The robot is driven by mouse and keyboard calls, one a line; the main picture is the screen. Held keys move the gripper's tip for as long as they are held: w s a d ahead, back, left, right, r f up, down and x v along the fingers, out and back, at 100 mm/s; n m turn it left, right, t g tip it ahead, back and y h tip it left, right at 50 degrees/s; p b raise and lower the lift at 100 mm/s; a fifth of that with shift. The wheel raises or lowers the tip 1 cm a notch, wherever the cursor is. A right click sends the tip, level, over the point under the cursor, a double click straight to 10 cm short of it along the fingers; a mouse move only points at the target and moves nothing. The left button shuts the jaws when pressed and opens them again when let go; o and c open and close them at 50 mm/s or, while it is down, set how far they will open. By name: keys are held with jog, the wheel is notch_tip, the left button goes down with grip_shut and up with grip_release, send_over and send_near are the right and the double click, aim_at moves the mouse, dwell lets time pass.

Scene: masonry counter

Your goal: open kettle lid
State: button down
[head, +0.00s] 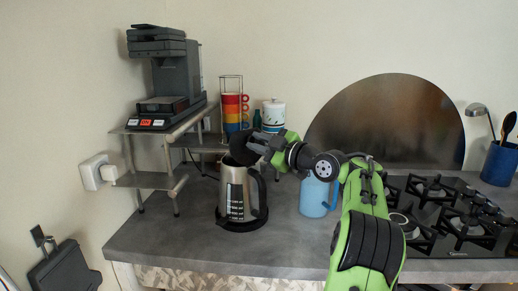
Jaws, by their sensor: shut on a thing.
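The steel kettle (232,184) with a black handle stands upright on its black base on the grey counter. Its black lid (241,147) is tilted up above the kettle's mouth, and the rim below looks open. My gripper (254,146) comes in from the right above the handle and is shut on the lid at its right side. The fingertips are dark and small, so the exact contact is hard to make out.
A coffee machine (166,75) stands on a metal shelf (152,180) to the left. A rack of coloured mugs (231,106) and a white canister (273,114) are behind. A blue jug (314,196) is right of the kettle, near my arm. A gas hob (445,215) lies farther right.

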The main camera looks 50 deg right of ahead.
jog(key=c, duration=0.9)
grip_release()
jog(key=shift+c, duration=0.2)
jog(key=s+d, duration=0.1)
jog(key=s, duration=1.4)
jog(key=shift+s+f, duration=0.25)
jog(key=shift+s, duration=0.05)
